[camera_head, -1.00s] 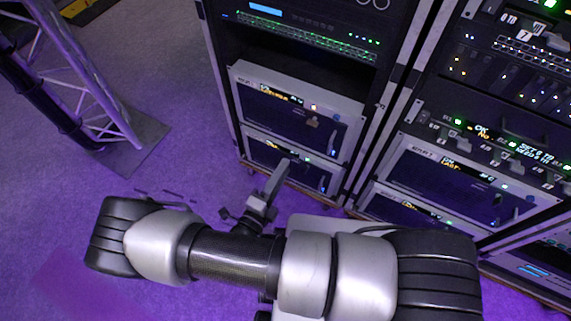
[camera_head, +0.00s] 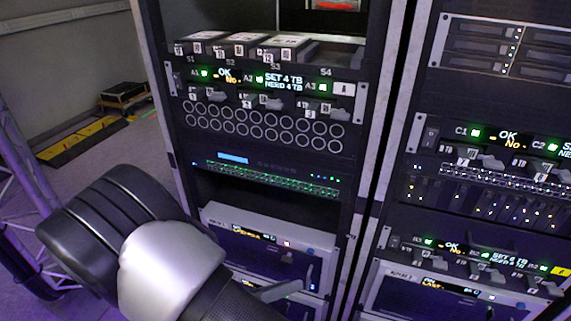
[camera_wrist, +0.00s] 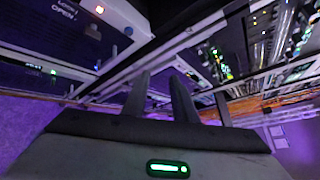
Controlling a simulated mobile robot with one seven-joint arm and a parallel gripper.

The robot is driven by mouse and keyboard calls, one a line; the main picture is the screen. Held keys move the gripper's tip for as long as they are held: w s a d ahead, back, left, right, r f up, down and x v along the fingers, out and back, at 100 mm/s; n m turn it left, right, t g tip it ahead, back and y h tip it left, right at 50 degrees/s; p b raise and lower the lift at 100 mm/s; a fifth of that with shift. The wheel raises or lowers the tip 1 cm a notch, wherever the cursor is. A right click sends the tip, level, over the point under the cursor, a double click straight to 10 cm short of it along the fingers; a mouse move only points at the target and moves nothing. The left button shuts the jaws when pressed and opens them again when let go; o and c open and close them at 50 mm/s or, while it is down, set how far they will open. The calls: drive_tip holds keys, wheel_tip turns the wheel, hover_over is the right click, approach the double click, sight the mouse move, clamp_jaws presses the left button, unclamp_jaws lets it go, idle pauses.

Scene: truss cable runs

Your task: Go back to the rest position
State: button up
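My gripper shows in the wrist view (camera_wrist: 160,95). Its two dark fingers stand apart with a gap between them, and I see nothing held. In the head view my arm reaches across the lower left, in front of the left rack (camera_head: 362,190). A grey piece that looks like part of my gripper (camera_head: 278,291) shows at the bottom, in front of the rack's lower drawer unit (camera_head: 240,222). The rest of the gripper is hidden or out of that view.
A second rack (camera_head: 408,140) stands close on the right. The left rack holds trays of modules (camera_head: 250,42) and a panel with green lights (camera_head: 270,178). A truss leg (camera_head: 25,200) stands at the far left. Behind it lie a black case (camera_head: 125,95) and yellow floor marking (camera_head: 75,145).

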drive_tip(key=s+d+r+m+g+y, duration=0.1)
drive_tip(key=s+d+r+m+y, duration=0.3)
drive_tip(key=r+m, duration=0.65)
drive_tip(key=s+d+r+m+y, duration=0.2)
drive_tip(key=d+r+m+y, duration=0.3)
drive_tip(key=r+m, duration=0.55)
drive_tip(key=s+d+r+m+g+y, duration=0.1)
drive_tip(key=s+d+r+m+y, duration=0.2)
drive_tip(key=d+r+m, duration=0.7)
drive_tip(key=a+r+m+p, duration=0.1)
drive_tip(key=a+r+p, duration=0.1)
drive_tip(key=r+p, duration=0.6)
drive_tip(key=a+r+m+p, duration=0.2)
drive_tip(key=r+p, duration=0.5)
drive_tip(key=p, duration=0.2)
drive_tip(key=shift+w+a+r+p, duration=0.2)
drive_tip(key=shift+a+r+p, duration=0.1)
drive_tip(key=shift+a+r, duration=0.1)
drive_tip(key=shift+f, duration=0.1)
